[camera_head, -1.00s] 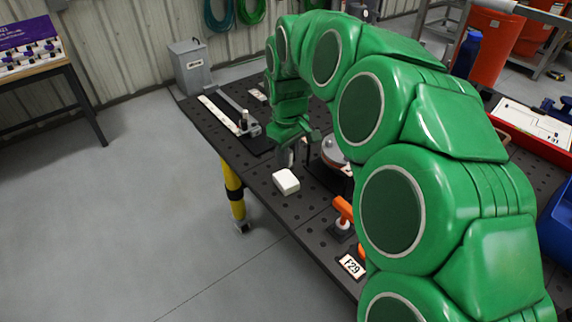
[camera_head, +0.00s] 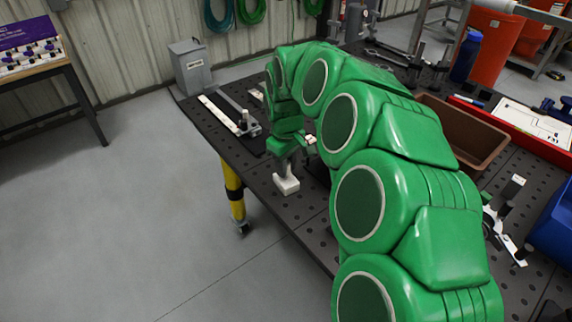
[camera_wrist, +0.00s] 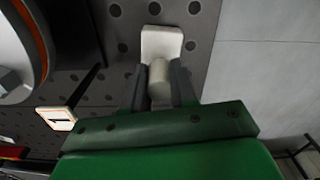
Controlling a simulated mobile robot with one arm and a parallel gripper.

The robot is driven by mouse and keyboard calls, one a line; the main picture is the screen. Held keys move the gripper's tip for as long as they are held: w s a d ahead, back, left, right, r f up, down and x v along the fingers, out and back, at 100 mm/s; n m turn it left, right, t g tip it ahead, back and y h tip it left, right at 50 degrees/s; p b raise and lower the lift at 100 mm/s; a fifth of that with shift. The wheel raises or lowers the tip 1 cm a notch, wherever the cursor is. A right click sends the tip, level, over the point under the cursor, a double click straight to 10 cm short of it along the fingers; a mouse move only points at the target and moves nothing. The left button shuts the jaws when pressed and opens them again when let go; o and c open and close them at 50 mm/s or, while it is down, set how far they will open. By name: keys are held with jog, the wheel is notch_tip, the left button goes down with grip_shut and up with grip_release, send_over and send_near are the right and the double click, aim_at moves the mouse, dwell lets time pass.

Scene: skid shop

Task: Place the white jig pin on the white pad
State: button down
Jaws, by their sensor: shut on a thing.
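The white pad (camera_head: 286,186) is a small pale block near the left edge of the dark perforated table. It also shows just beyond my fingertips in the wrist view (camera_wrist: 162,43). My gripper (camera_head: 286,168) is directly over the pad, pointing down. In the wrist view my gripper (camera_wrist: 160,78) is shut on the white jig pin (camera_wrist: 159,82), a pale cylinder between the two dark fingers. The pin's far end overlaps the pad in that view. I cannot tell whether it touches the pad. In the head view the fingers mostly hide the pin.
The table edge lies close to the pad, with open floor (camera_head: 150,220) beyond. A brown bin (camera_head: 470,128), a red tray (camera_head: 545,150) and a blue bin (camera_head: 556,225) stand to the right. A long clamp fixture (camera_head: 225,112) lies behind the pad. A numbered label (camera_wrist: 57,118) shows at left in the wrist view.

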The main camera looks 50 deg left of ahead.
jog(key=c, duration=0.9)
grip_release()
jog(key=shift+f, duration=0.1)
notch_tip(320, 180, up, 12)
